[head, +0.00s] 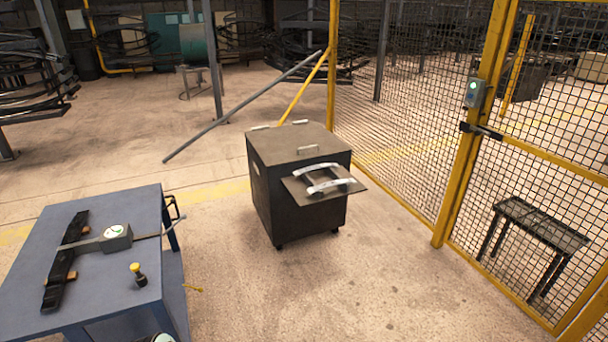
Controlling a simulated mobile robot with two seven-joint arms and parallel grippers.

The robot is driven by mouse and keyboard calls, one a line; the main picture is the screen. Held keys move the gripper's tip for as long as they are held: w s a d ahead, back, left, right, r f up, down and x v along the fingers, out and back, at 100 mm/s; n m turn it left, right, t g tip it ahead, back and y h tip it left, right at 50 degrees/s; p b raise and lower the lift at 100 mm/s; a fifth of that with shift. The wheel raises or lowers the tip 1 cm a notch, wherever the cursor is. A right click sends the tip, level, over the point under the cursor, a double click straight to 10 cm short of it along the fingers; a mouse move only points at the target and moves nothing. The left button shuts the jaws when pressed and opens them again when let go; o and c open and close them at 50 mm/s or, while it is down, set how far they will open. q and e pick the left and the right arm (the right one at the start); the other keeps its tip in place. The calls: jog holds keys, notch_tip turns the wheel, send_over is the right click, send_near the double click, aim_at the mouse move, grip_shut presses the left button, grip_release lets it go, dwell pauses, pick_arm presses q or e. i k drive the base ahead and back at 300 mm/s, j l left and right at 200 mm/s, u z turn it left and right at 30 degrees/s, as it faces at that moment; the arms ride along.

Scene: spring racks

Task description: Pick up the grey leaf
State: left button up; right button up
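A thin grey strip (80,243), which may be the grey leaf, lies across the blue table (105,285) at the lower left. The strip's right end reaches past the table's right edge. A black curved leaf-like bar (62,270) lies crosswise near the strip's left end. Neither gripper shows in the head view. A small round pale and teal part at the bottom edge is cut off, and I cannot tell what it is.
A yellow-topped knob (137,274) stands on the table. A dark wheeled cabinet (300,190) with a side shelf (345,187) stands at the centre. A yellow mesh fence (455,190) closes off the right. Racks of dark curved springs (30,90) stand behind.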

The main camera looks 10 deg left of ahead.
aim_at(310, 191)
jog(key=i+j+z, duration=0.15)
jog(key=i+z, duration=0.3)
jog(key=i+j+z, duration=1.15)
jog(key=j+z, duration=0.2)
jog(key=j, duration=1.05)
jog(key=i+z, duration=0.05)
